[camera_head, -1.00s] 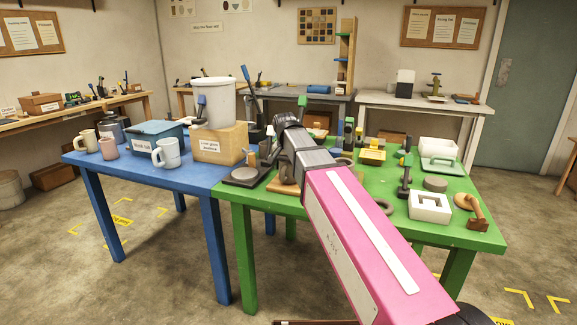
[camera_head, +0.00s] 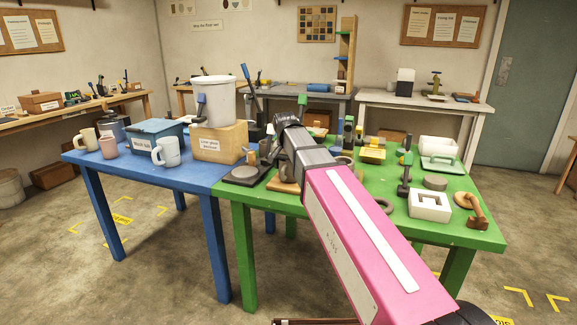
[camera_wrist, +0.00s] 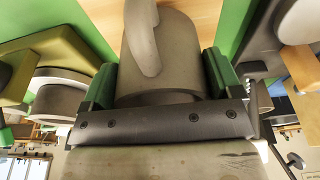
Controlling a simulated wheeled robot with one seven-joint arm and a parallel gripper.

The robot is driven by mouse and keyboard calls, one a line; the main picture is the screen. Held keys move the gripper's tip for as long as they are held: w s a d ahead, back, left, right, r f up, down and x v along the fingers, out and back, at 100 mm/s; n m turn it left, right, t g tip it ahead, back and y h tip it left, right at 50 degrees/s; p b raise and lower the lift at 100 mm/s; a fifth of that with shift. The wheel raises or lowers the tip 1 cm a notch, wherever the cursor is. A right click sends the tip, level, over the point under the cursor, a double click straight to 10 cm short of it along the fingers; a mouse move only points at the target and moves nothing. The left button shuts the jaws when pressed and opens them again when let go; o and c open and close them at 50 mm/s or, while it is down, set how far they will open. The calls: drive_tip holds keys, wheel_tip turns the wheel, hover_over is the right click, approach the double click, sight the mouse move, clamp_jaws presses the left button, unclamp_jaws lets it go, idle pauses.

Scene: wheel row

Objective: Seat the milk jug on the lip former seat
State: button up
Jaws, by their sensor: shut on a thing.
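The grey milk jug (camera_wrist: 178,60) is between the green finger pads of my gripper (camera_wrist: 160,76) in the wrist view. Its curved handle (camera_wrist: 142,38) points towards the top of the picture. The gripper is shut on the jug, with one pad at each side. A pale wooden surface (camera_wrist: 105,14) lies under or beyond the jug; whether they touch cannot be told. In the head view my arm hides most of the gripper and jug, near a small wooden board (camera_head: 281,186) on the green table. I cannot make out the lip former seat for certain.
Left of the board is a dark plate with a grey disc (camera_head: 245,172). The green table (camera_head: 462,233) also carries a white block (camera_head: 430,206), a grey disc (camera_head: 435,183) and a wooden tool (camera_head: 476,213). The blue table (camera_head: 120,175) holds mugs and boxes.

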drive_tip(key=shift+f, duration=0.4)
idle(0.5)
drive_tip(key=o, duration=0.8)
drive_tip(key=shift+v, duration=1.75)
